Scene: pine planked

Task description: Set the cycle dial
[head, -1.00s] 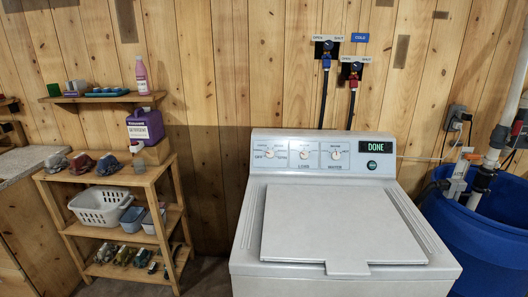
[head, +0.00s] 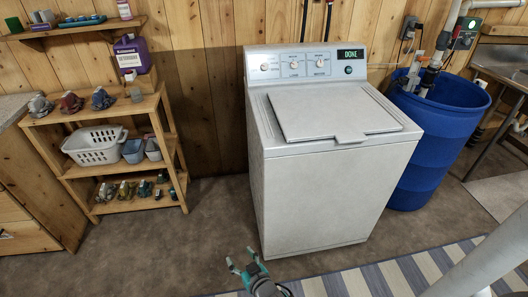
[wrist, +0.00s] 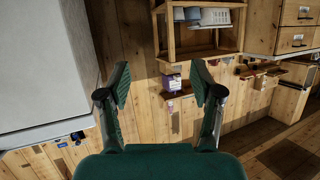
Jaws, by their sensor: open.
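The white top-loading washer (head: 310,180) stands against the plank wall with its lid closed. Its back panel carries three white dials. The left dial (head: 265,67) is the cycle dial by position, but its label is too small to read here; the middle dial (head: 294,65) and right dial (head: 320,62) sit beside it. The display (head: 350,54) reads DONE. My gripper (head: 241,264) is open and empty, low in front of the washer and well apart from the dials. In the wrist view its two fingers (wrist: 160,85) are spread, with the washer side (wrist: 40,70) at left.
A wooden shelf unit (head: 112,171) with a grey basket (head: 93,146) and a purple jug (head: 130,56) stands left. A blue barrel (head: 430,135) stands close at the washer's right. A striped rug (head: 400,278) lies in front.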

